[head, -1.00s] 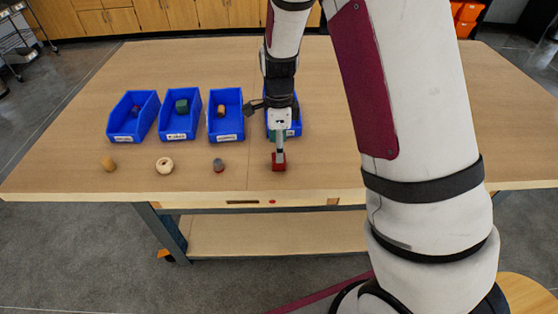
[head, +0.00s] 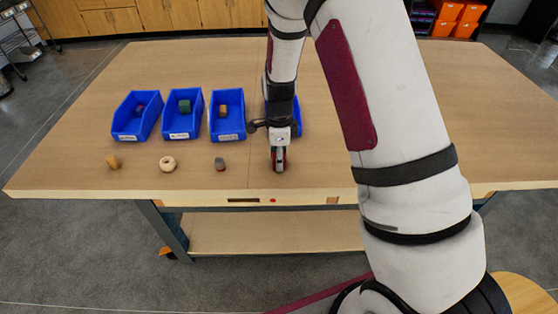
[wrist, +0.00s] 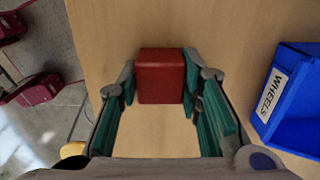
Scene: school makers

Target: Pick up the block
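The red block (wrist: 161,76) is a small cube on the wooden table, near its front edge. In the wrist view it sits between the two teal-padded fingers of my gripper (wrist: 160,82), whose tips meet its left and right sides with no clear gap. In the head view my gripper (head: 278,160) reaches straight down over the block, and one finger hides most of it. Only slivers of red show beside the finger. The block still appears to be at table height.
A blue bin labelled WHEELS (wrist: 297,105) stands right beside the gripper in the wrist view. Three blue bins (head: 182,133) with small parts stand to the left. A tan piece (head: 113,162), a pale ring (head: 168,163) and a grey-red piece (head: 220,164) lie in front of them.

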